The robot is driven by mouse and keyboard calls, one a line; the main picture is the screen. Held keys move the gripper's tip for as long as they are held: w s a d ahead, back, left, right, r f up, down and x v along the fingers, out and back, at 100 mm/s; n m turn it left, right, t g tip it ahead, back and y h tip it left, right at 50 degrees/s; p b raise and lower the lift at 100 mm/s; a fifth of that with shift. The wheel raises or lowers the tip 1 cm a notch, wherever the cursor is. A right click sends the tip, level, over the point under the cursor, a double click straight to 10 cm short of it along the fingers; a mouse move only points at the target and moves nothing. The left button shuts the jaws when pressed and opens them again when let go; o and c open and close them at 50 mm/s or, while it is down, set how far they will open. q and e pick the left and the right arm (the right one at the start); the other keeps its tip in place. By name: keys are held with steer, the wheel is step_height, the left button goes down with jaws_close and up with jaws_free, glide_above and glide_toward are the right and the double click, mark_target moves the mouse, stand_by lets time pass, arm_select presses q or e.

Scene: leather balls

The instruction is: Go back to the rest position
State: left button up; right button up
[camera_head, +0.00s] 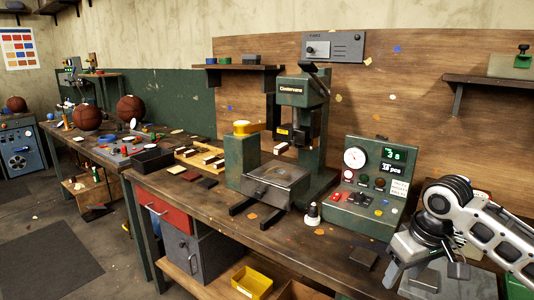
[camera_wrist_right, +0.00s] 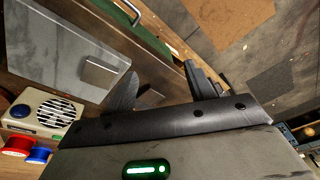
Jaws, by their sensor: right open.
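My right gripper (camera_head: 426,268) is at the right side of the head view, above the right end of the workbench (camera_head: 215,205). Its white and black arm comes in from the right edge. In the right wrist view my right gripper (camera_wrist_right: 158,82) shows two dark fingers spread apart with nothing between them. My left gripper and arm are not in the head view.
A green press (camera_head: 310,130) and a control box (camera_head: 368,185) with a gauge stand left of my right arm. A dark block (camera_head: 363,258) lies near it. A shelf (camera_head: 490,82) hangs above. Two leather balls (camera_head: 87,117) rest on the far left bench.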

steer(key=s+a+f+n+t+y, duration=0.1)
steer(key=s+a+f+t+y, duration=0.3)
steer(key=a+f, duration=1.2)
steer(key=s+f+t+h, duration=0.1)
steer(key=s+f+t, duration=0.1)
steer(key=s, duration=0.6)
steer(key=s+d+f+m+t+h, duration=0.1)
steer(key=s+f+t, duration=0.1)
steer(key=s+f, duration=0.3)
steer(key=s, duration=0.2)
steer(key=shift+s+d+f, duration=0.25)
steer(key=shift+s+f, duration=0.05)
steer(key=shift+s, duration=0.05)
